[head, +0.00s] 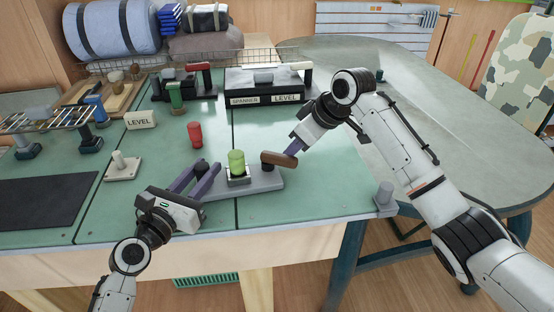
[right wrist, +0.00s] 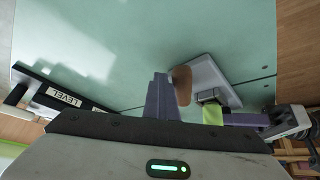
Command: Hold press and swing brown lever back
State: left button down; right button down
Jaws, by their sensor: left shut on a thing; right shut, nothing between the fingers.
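The press has a grey base (head: 264,184) near the front edge of the green table, with a green cylinder (head: 237,162) standing on it. A brown lever (head: 280,159) sits at its right end, pointing right. The base also shows in the right wrist view (right wrist: 210,75). My left gripper (head: 203,178) is shut on the press at its left end, by a dark knob; the exact grip is partly hidden. My right gripper (head: 292,147) is shut and empty, its fingers beside the lever, on its far side. In the right wrist view the lever (right wrist: 182,84) appears right against the fingers; contact is unclear.
A red cylinder (head: 195,134) stands behind the press, and a white plate with a peg (head: 122,166) lies to the left. The table right of the press is clear.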

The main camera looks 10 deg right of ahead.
aim_at(291, 158)
jog(key=shift+s+a+f, duration=0.2)
jog(key=shift+s, duration=0.3)
jog(key=shift+s+a+f, duration=0.25)
jog(key=shift+s, duration=0.2)
jog(key=shift+s+a+f, duration=0.2)
jog(key=shift+s, duration=0.3)
jog(key=shift+w+r, duration=0.1)
jog(key=shift+r, duration=0.1)
jog(key=shift+w+r, duration=0.2)
jog(key=shift+r, duration=1.7)
jog(key=shift+w+d+r, duration=0.15)
jog(key=shift+w+r, duration=0.1)
jog(key=shift+r, duration=0.65)
jog(key=shift+w+d+r, duration=0.1)
jog(key=shift+w+r, duration=0.1)
jog(key=shift+r, duration=0.7)
jog(key=shift+d, duration=0.1)
